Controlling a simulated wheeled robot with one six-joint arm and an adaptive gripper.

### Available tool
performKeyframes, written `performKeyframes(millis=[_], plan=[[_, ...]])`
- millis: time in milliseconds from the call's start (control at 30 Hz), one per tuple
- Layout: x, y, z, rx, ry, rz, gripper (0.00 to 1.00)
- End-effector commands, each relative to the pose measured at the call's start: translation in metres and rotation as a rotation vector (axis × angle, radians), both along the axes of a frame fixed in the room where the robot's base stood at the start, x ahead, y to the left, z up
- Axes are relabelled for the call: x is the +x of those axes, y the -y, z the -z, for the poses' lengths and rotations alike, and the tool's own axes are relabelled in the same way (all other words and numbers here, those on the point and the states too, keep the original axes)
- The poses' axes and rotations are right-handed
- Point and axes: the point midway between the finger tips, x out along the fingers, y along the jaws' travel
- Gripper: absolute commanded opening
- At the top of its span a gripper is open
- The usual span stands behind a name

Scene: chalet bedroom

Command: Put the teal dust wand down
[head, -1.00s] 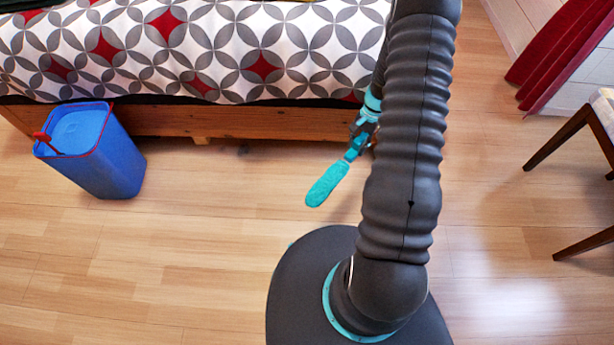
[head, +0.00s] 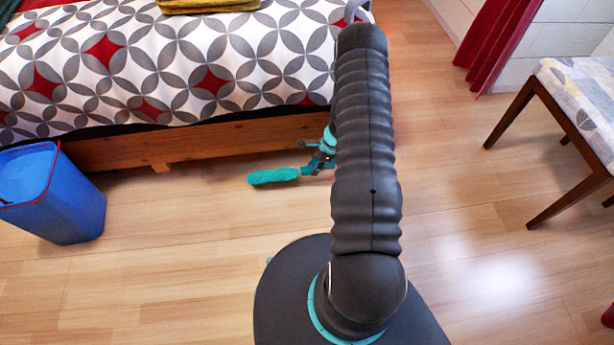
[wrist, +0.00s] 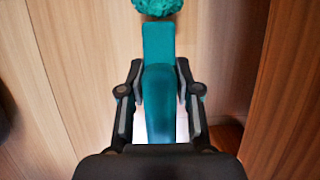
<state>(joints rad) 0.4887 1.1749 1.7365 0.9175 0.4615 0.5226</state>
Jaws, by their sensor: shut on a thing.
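The teal dust wand shows in the head view with its fluffy head (head: 273,176) pointing left, low over the wooden floor beside the bed frame. In the wrist view its smooth teal handle (wrist: 160,85) runs up the middle between the fingers, with the fluffy end at the top edge. My gripper (wrist: 160,90) is shut on the handle. In the head view my gripper (head: 318,162) is partly hidden behind my arm. I cannot tell whether the wand touches the floor.
A bed (head: 200,145) with a patterned cover stands behind the wand. A blue bin (head: 62,205) with a red rim stands at the left. A chair (head: 525,105) stands at the right, near a red curtain (head: 492,45). The floor (head: 150,270) in front is clear.

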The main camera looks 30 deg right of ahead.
Motion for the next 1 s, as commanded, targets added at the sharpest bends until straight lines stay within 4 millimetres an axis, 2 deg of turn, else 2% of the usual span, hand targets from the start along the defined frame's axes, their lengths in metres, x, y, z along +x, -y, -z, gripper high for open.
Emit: performKeyframes(millis=[100,200,367,600,967,1000], plan=[[0.003,-0.015,0.009,0.001,-0.001,0.000,0.00],[0.004,-0.021,0.013,0.001,0.000,-0.001,0.00],[0.004,-0.022,0.022,0.000,0.000,0.001,0.00],[0.004,-0.022,0.052,0.001,-0.001,0.000,0.00],[0.004,-0.022,0.056,0.001,0.001,-0.001,0.00],[0.004,-0.022,0.054,0.001,0.001,-0.001,0.42]])
